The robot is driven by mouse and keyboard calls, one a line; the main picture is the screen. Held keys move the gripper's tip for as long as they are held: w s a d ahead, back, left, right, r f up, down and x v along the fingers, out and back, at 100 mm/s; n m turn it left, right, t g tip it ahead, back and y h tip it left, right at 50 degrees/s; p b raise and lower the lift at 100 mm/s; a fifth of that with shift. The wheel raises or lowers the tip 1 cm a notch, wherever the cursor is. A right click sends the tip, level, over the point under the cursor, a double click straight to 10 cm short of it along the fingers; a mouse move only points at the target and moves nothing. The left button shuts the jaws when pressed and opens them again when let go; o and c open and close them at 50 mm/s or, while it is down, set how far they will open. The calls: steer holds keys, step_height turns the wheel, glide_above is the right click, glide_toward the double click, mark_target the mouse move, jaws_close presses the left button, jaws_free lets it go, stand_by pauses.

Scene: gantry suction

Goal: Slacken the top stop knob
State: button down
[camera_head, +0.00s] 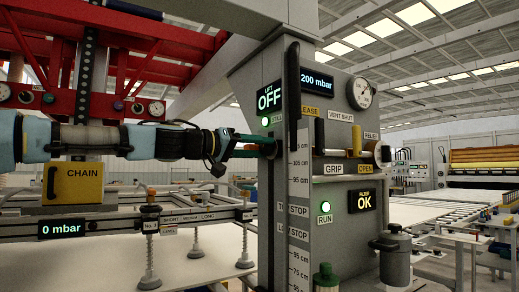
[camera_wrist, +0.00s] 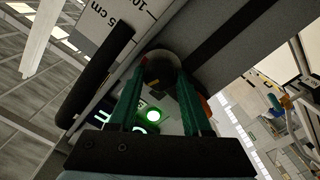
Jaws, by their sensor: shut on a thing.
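My gripper (camera_head: 262,146) reaches in from the left to the grey lift column. Its two green fingers are shut on a dark round knob (camera_wrist: 160,70), seen between the fingertips (camera_wrist: 160,84) in the wrist view. The knob (camera_head: 271,148) is at the column's left edge beside the height scale (camera_head: 298,170), around the upper part of its cm marks. Two STOP labels (camera_head: 298,209) stand lower on the scale. The fingers hide part of the knob, and its own label is not readable.
A long black handle (camera_head: 293,85) stands upright close above the gripper. A yellow CHAIN box (camera_head: 75,184) and the suction beam (camera_head: 190,219) lie below the arm.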

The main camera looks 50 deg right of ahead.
steer(key=shift+c, duration=1.7)
jaws_free()
steer(key=shift+w+a, duration=0.25)
steer(key=shift+a, duration=0.2)
steer(key=b+v, duration=0.3)
steer(key=v, duration=0.6)
steer(key=shift+a, duration=0.4)
steer(key=shift+w, duration=0.15)
